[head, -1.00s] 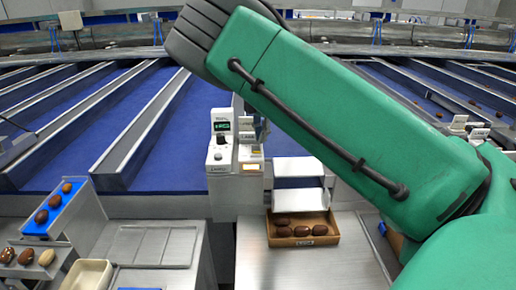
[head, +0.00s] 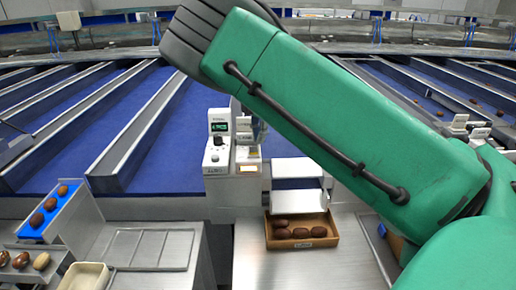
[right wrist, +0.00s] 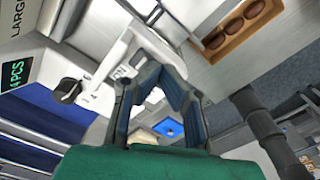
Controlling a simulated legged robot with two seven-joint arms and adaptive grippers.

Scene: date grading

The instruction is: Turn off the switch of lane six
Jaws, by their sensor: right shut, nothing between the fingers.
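A white control unit (head: 219,150) with a green-lit display and a dark knob stands at the lane's near end, in the middle of the head view. In the right wrist view its display (right wrist: 15,75) reads "4 PCS" and the black knob (right wrist: 68,90) is at left. A white part with a small label (right wrist: 122,72) lies just beyond my right gripper (right wrist: 163,72). The gripper is shut and empty; I cannot tell whether it touches that part. In the head view my green right arm hides most of it. No lane-six marking is legible. My left gripper is out of view.
A brown box (head: 330,240) with several dates sits below a white chute (head: 299,168). At left are a flat metal tray (head: 150,250), a cream bin (head: 85,277) and a blue-lined chute (head: 48,218) with dates. Metal rails (head: 140,130) divide the blue lanes.

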